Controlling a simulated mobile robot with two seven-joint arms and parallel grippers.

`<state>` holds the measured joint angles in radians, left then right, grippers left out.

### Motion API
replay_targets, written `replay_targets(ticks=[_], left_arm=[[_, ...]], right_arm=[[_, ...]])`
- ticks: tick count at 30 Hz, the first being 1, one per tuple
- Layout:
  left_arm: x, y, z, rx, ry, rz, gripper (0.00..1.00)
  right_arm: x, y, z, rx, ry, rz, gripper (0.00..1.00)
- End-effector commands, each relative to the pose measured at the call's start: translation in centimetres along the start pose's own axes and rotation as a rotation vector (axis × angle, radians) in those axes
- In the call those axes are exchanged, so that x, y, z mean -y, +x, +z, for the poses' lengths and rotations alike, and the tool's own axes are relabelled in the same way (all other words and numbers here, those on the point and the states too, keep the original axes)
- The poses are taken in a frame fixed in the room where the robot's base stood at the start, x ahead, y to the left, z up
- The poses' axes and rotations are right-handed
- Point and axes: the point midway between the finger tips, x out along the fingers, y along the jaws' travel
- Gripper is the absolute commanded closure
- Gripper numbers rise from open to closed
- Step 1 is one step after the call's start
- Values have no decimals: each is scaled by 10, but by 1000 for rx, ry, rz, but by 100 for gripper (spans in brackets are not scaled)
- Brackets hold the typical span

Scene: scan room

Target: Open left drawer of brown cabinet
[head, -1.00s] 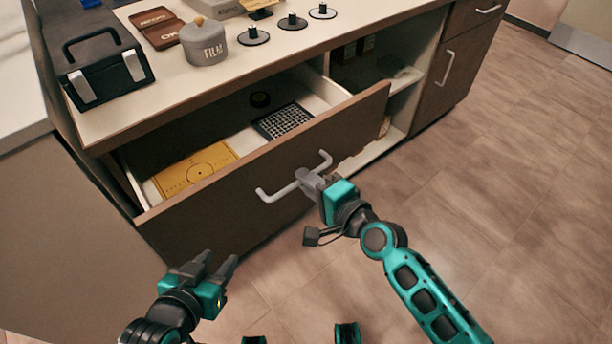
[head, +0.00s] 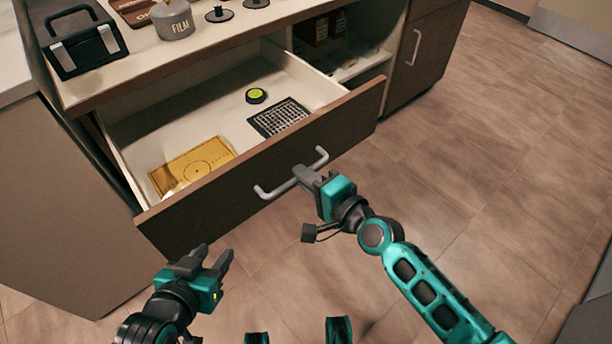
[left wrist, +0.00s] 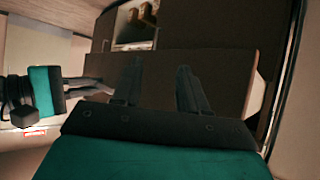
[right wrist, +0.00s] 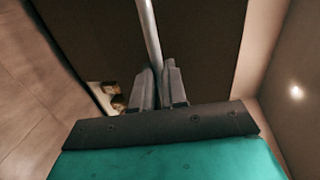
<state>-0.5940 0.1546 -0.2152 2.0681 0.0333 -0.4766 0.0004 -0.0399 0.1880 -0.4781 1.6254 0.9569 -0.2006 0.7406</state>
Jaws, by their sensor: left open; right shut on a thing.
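The brown cabinet's left drawer (head: 225,197) is pulled well out, its white inside showing in the head view. Its pale bar handle (head: 270,192) runs across the drawer front. My right gripper (head: 306,177) is shut on that handle near its middle; the right wrist view shows the bar (right wrist: 149,35) between the fingers. My left gripper (head: 209,262) is open and empty, in front of the drawer's left part and apart from it. In the left wrist view its two fingers (left wrist: 158,88) stand apart with the drawer front beyond.
In the drawer lie a yellow plate (head: 193,166), a dark grid (head: 278,117) and a round green-topped item (head: 256,95). A grey film pot (head: 172,20) and a black case (head: 80,42) stand on the countertop. The floor at right is clear.

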Motion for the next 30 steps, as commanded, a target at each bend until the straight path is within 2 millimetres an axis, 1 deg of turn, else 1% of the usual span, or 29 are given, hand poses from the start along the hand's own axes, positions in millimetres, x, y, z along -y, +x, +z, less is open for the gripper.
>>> replay_targets(ticks=[18, 19, 24, 26, 30], left_arm=[[-1, 1, -4, -7, -8, -1, 57], [-1, 1, -4, -7, -8, -1, 57], [-1, 1, -3, -6, -6, -1, 57], [0, 1, -3, -6, -4, -1, 57], [0, 1, -2, -5, 0, -1, 57]], right_arm=[[0, 0, -1, -1, -1, 0, 100], [0, 0, -1, -2, -1, 0, 86], [0, 0, -1, -1, -1, 0, 69], [0, 0, 0, -1, -1, 0, 64], [0, 0, 0, -1, 0, -1, 63]])
